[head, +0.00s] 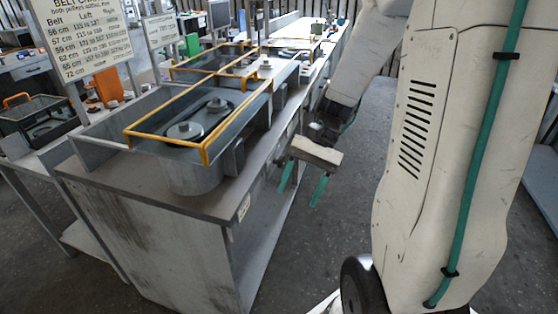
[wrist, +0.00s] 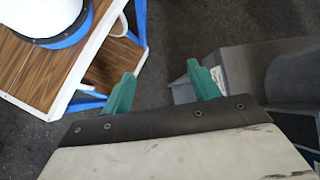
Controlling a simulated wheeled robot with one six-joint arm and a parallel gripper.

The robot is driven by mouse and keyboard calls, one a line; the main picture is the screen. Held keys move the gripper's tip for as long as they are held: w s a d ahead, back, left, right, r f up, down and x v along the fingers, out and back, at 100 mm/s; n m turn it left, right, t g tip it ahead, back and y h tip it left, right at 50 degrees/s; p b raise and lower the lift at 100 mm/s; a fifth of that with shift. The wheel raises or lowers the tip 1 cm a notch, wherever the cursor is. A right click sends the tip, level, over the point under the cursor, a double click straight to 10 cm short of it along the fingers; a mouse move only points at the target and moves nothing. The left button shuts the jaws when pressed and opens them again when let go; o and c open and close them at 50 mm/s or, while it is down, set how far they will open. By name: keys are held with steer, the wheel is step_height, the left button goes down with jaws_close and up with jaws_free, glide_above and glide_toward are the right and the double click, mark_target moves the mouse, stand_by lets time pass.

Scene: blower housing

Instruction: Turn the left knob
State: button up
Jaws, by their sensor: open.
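The near blower housing (head: 195,177) is a grey metal drum set in a bench, with a yellow-railed guard (head: 205,152) raised around its top. Inside it are two round pulley-like parts, a left one (head: 186,130) and a right one (head: 218,104). I cannot tell which part is the left knob; no knob shows clearly. My gripper (head: 303,186) hangs to the right of the bench, over the floor, its green fingers apart and pointing down. In the wrist view my gripper (wrist: 160,77) is open with nothing between its fingers.
The grey bench (head: 150,235) has its right edge close to my gripper. A belt chart sign (head: 83,37) stands at the left. In the wrist view, a wooden-topped cart (wrist: 105,68) with blue legs is at upper left. Bare floor (wrist: 180,30) lies between cart and grey metal.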

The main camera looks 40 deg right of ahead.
steer(key=w+d+f+m+t+y, duration=0.5)
steer(key=w+d+f+m, duration=0.1)
steer(key=w+f+m, duration=0.15)
steer(key=m+t+h, duration=0.2)
steer(key=m+t, duration=1)
glide_toward(283, 162)
steer(key=w, duration=0.1)
steer(key=x, duration=0.8)
steer(key=shift+s+a, duration=0.15)
steer(key=shift+a, duration=0.2)
steer(key=c, duration=1)
